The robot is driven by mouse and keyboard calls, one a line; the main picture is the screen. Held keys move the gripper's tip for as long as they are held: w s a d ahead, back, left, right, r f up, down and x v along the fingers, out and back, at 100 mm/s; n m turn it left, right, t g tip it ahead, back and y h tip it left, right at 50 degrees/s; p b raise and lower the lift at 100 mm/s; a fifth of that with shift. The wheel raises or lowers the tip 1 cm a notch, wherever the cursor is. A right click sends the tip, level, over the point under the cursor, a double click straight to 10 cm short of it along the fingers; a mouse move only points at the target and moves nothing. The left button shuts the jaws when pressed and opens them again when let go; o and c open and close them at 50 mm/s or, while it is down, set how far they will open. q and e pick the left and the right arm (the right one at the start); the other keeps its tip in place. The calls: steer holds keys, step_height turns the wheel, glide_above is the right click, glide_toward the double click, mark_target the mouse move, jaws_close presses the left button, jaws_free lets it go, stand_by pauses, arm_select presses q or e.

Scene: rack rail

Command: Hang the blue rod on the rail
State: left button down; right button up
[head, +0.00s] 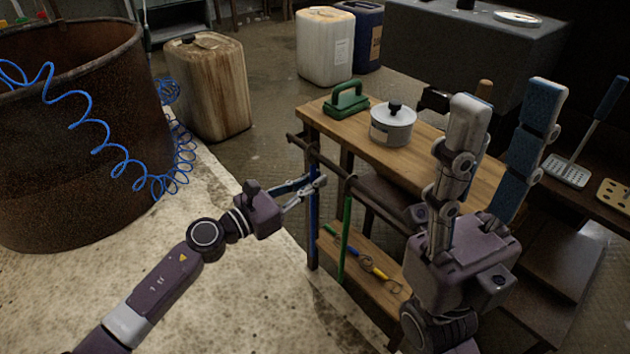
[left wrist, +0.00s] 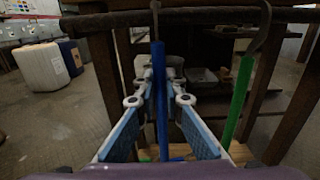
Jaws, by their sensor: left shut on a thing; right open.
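The blue rod (head: 313,215) is upright at the left end of the table's front side. It also shows in the left wrist view (left wrist: 160,105), between my left fingers, with a thin dark hook at its top. My left gripper (head: 318,183) is shut on the rod's upper part. The dark rail (head: 320,156) runs along the table's front edge, and it crosses the top of the left wrist view (left wrist: 205,17). The hook is up at the rail, but I cannot tell whether it rests over it. My right gripper (head: 508,100) is open, raised and empty.
A green rod (head: 345,240) hangs from the rail to the right of the blue one. A yellow-handled rod (head: 375,268) lies on the lower shelf (head: 365,290). A white pot (head: 391,128) and a green-handled tool (head: 345,103) stand on the tabletop (head: 440,160).

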arm_select(q)
steer(key=shift+s+a+r, duration=0.15)
steer(key=shift+a+r, duration=0.05)
steer(key=shift+r, duration=0.1)
steer(key=v, duration=0.7)
stand_by(0.7)
